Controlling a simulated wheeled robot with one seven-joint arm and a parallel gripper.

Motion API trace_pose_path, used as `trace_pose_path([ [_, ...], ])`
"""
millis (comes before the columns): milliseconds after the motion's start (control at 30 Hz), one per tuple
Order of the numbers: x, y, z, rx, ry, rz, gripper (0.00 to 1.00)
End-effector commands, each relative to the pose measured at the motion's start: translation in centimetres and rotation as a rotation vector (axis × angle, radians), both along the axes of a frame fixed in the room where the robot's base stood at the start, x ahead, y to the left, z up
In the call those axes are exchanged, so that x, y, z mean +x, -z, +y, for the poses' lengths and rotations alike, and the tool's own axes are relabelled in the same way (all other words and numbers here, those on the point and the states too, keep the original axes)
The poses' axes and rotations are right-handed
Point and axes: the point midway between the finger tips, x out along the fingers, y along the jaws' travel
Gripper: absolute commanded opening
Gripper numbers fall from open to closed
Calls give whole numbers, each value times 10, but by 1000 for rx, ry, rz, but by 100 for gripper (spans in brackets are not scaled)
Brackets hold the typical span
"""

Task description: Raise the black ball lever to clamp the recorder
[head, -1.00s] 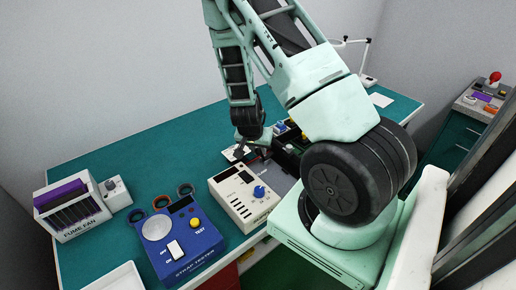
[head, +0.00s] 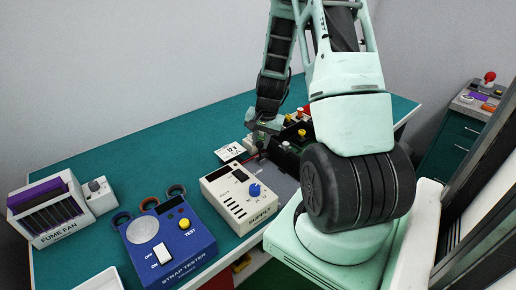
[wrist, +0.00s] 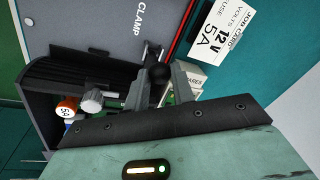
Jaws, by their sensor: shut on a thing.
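The black ball (wrist: 158,75) of the lever sits between the two fingers of my gripper (wrist: 160,86) in the wrist view. The fingers are shut on it. The lever's thin dark stem runs up from the ball toward a grey panel (wrist: 105,30) marked CLAMP. In the head view my gripper (head: 262,136) is down at the dark fixture behind the cream SUPPLY box, and the ball is hidden there. I cannot make out the recorder for sure.
A job card (wrist: 222,30) reading 12 V, 5A lies beside the fixture. A dark tray (wrist: 45,85) holds an orange-and-white 5A piece (wrist: 67,107) and a grey knob (wrist: 92,101). The SUPPLY box (head: 238,196), blue STRAP TESTER (head: 190,250) and FUME FAN rack (head: 48,210) stand left.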

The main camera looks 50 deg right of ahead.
Motion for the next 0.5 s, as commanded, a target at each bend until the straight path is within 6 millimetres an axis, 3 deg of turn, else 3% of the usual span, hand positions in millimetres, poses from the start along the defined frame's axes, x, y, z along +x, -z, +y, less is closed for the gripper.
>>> trace_pose_path([
  [500,-2,0,-5,68,-3,-16,0],
])
